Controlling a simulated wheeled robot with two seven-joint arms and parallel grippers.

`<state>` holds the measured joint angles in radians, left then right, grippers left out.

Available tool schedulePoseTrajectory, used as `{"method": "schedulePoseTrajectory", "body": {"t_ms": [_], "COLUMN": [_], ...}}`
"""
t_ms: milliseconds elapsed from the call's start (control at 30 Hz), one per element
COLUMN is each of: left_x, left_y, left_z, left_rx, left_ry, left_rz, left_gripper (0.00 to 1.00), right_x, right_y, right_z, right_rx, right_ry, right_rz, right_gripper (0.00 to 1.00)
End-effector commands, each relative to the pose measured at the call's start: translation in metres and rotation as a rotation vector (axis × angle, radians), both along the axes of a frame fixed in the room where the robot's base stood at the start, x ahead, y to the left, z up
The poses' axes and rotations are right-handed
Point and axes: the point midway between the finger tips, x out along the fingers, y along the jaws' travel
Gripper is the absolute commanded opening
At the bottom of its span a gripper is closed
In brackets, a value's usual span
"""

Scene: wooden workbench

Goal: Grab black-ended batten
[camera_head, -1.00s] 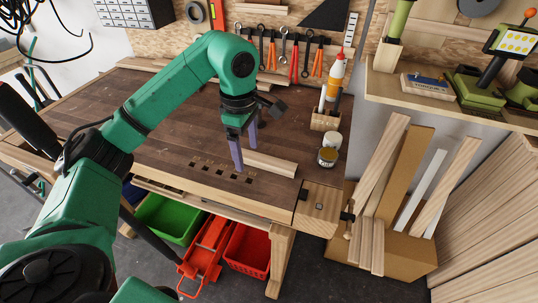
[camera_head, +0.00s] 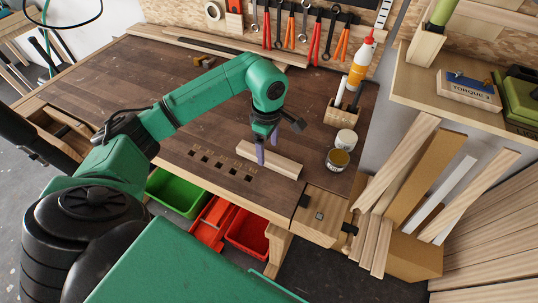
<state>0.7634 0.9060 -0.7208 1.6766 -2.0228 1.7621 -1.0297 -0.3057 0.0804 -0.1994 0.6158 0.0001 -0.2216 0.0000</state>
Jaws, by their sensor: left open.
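A short light-wood batten (camera_head: 284,166) lies on the dark workbench top (camera_head: 200,110), slanting down to the right. No black end shows on it; part of it is hidden behind a gripper finger. My left gripper (camera_head: 267,149) is open above and at this batten, its purple fingers pointing down. One finger overlaps the batten's left part and the other appears on its far side; I cannot tell whether they touch it. My right gripper is not in view.
A white jar (camera_head: 346,140), an open tin (camera_head: 337,160) and a wooden tool holder (camera_head: 342,113) stand right of the batten. Long battens (camera_head: 398,163) lean in a cardboard box at right. Strips (camera_head: 180,38) lie along the back. The bench's left half is mostly clear.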

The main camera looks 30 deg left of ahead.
Motion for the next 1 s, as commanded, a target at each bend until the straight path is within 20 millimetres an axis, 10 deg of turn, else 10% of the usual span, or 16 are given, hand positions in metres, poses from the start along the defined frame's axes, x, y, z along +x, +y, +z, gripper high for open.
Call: {"method": "schedulePoseTrajectory", "body": {"t_ms": [400,633,1000], "left_x": [0.001,0.001,0.002], "left_y": [-0.002,-0.002,-0.002], "left_z": [-0.038,-0.038,-0.031], "left_rx": [0.000,0.000,-0.001], "left_ry": [0.001,0.001,-0.003], "left_rz": [-0.001,-0.001,0.000], "left_gripper": [0.82,0.00,0.00], "right_x": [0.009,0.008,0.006], "right_y": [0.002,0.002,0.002], "right_z": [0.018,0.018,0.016], "right_rx": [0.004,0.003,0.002], "right_ry": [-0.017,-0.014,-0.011], "right_rz": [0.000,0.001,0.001], "right_gripper": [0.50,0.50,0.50]}}
